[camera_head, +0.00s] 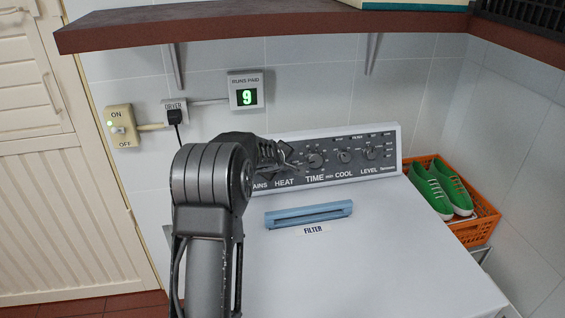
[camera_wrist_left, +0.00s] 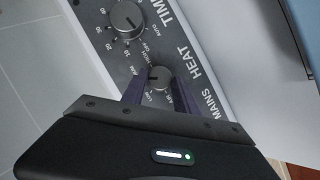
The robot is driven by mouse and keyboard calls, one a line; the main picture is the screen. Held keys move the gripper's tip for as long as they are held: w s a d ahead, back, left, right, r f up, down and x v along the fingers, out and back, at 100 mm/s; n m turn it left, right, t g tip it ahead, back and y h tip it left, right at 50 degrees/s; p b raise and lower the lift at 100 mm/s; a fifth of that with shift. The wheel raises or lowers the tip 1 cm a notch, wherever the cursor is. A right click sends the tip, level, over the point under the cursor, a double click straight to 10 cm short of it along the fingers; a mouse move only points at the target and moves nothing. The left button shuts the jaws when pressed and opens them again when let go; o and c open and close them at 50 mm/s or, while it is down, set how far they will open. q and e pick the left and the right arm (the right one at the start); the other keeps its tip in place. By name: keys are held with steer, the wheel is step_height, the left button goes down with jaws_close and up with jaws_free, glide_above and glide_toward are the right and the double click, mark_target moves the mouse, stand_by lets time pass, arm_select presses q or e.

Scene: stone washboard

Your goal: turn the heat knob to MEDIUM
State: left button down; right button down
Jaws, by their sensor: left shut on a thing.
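A short dark mark shows on the knob's face. HIGH, LOW and AIR are readable around it; the label on its left side is partly hidden by a finger. In the head view my left gripper (camera_head: 283,158) reaches the panel above HEAT and hides the knob. My right gripper is not in view.
The larger time knob (camera_wrist_left: 127,18) is close beside the heat knob. A blue filter handle (camera_head: 308,214) is on the white dryer top (camera_head: 380,250). A brown shelf (camera_head: 260,28) overhangs the panel. An orange crate (camera_head: 475,232) with green shoes stands at right.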

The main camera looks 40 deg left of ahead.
arm_select(q)
steer(key=c, duration=0.9)
jaws_free()
steer(key=shift+c, duration=0.2)
steer(key=v, duration=0.7)
steer(key=shift+s+d+r, duration=0.15)
steer(key=shift+s+r, duration=0.1)
steer(key=shift+s, duration=0.05)
